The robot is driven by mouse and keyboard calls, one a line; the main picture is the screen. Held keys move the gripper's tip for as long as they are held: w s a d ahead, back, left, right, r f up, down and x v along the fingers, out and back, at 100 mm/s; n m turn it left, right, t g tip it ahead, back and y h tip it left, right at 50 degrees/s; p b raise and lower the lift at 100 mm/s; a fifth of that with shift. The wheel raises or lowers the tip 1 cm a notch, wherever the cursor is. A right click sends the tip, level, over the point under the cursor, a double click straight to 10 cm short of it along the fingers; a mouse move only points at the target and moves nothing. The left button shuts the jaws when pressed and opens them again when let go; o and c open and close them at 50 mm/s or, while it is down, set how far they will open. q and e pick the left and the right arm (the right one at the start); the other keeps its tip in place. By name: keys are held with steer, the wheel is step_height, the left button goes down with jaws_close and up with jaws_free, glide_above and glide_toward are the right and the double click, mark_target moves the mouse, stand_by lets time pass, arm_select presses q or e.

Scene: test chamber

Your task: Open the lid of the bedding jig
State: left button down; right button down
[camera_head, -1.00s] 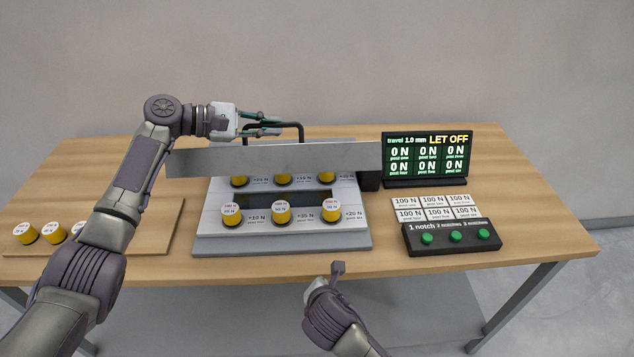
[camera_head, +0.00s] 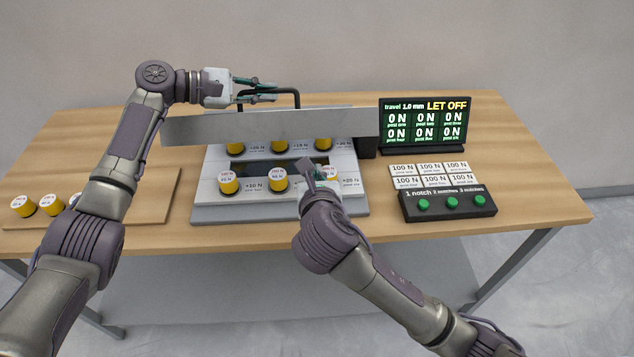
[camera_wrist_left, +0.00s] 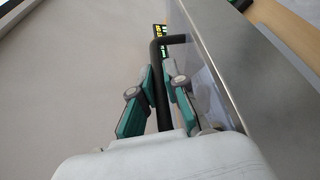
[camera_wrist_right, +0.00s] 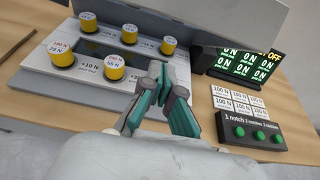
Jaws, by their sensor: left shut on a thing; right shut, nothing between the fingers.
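The bedding jig (camera_head: 208,207) is a light grey stepped block on the table with yellow-sided, white-topped posts in two rows. Its lid (camera_head: 270,127) is a long grey plate, raised roughly on edge over the back of the jig, leaving the posts uncovered. A black bar handle (camera_head: 297,100) is on the lid's far side; it also shows in the left wrist view (camera_wrist_left: 161,85). My left gripper (camera_head: 268,92) is shut on the handle. My right gripper (camera_head: 312,168) is shut and empty over the jig's front right posts; its fingers meet in the right wrist view (camera_wrist_right: 160,78).
A display (camera_head: 425,125) reading "LET OFF" and 0 N values stands right of the jig. In front of it are white 100 N cards (camera_head: 430,174) and a black box with green buttons (camera_head: 450,203). Yellow posts (camera_head: 24,205) lie on a board at left.

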steer(key=shift+w+r, duration=0.4)
steer(key=shift+w, duration=0.35)
steer(key=shift+w+r, duration=0.4)
steer(key=shift+w, duration=0.35)
steer(key=shift+w+r, duration=0.4)
steer(key=shift+w, duration=0.35)
